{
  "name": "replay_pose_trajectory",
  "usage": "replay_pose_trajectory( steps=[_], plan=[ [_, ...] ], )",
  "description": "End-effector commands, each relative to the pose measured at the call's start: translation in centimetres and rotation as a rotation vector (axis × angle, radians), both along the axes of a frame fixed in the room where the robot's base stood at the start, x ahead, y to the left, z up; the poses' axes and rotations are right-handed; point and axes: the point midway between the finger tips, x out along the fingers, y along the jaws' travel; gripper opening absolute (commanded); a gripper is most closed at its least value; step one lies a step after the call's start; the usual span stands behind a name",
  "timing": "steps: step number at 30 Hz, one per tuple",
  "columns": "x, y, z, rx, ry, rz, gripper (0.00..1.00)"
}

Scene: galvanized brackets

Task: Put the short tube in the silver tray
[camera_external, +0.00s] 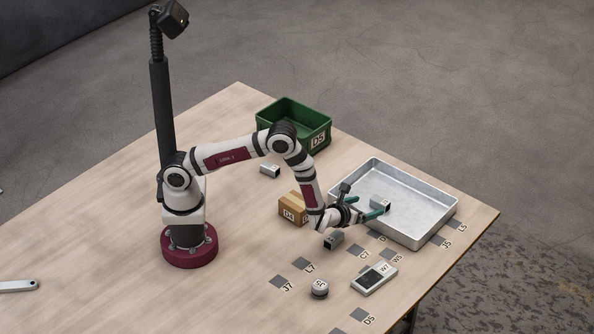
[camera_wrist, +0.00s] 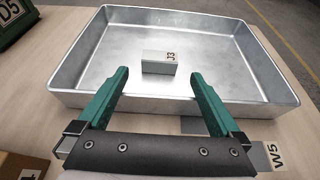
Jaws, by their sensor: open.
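A short grey square tube marked J3 (camera_wrist: 158,64) lies inside the silver tray (camera_wrist: 75,75), near the middle of its floor. It also shows in the external view (camera_external: 381,203), partly beside my fingers. The tray stands at the right of the table in the external view (camera_external: 440,215). My gripper (camera_external: 379,208) is open, with its green fingers over the tray's near-left side. In the wrist view my gripper (camera_wrist: 161,76) has nothing between its fingers, and the tube sits just beyond their tips, apart from them.
The cardboard box (camera_external: 292,209) and green bin (camera_external: 293,124) stand left of the tray. A grey device (camera_external: 374,279) and round knob (camera_external: 319,288) lie in front.

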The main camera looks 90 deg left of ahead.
Motion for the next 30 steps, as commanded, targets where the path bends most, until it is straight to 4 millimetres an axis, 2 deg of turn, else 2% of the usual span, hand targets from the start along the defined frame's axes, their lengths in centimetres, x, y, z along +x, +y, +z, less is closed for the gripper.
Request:
replay_pose_trajectory(
  steps=[6,10,11,14,15,17,18,20,21,23,24,27,30],
  plan=[
    [-2.5,-2.6,1.5,0.001,0.000,-0.004,1.00],
    [-3.3,-3.1,2.2,-0.002,-0.005,0.007,1.00],
    [-3.5,-2.9,2.8,-0.006,-0.013,0.026,1.00],
    [-5.7,-0.1,7.6,-0.052,-0.082,0.203,1.00],
    [-7.7,1.7,10.3,-0.091,-0.124,0.325,1.00],
    [-12.2,4.1,14.3,-0.177,-0.188,0.538,1.00],
    [-15.7,5.1,16.3,-0.252,-0.229,0.687,1.00],
    [-21.4,5.7,18.4,-0.382,-0.278,0.904,1.00],
    [-25.2,5.2,19.1,-0.487,-0.305,1.043,1.00],
    [-30.1,3.6,19.5,-0.655,-0.330,1.225,1.00],
    [-32.7,2.1,19.4,-0.767,-0.337,1.326,1.00],
    [-36.8,-1.7,18.9,-1.007,-0.334,1.494,1.00],
    [-38.4,-4.2,18.7,-1.150,-0.320,1.569,1.00]
  ],
)
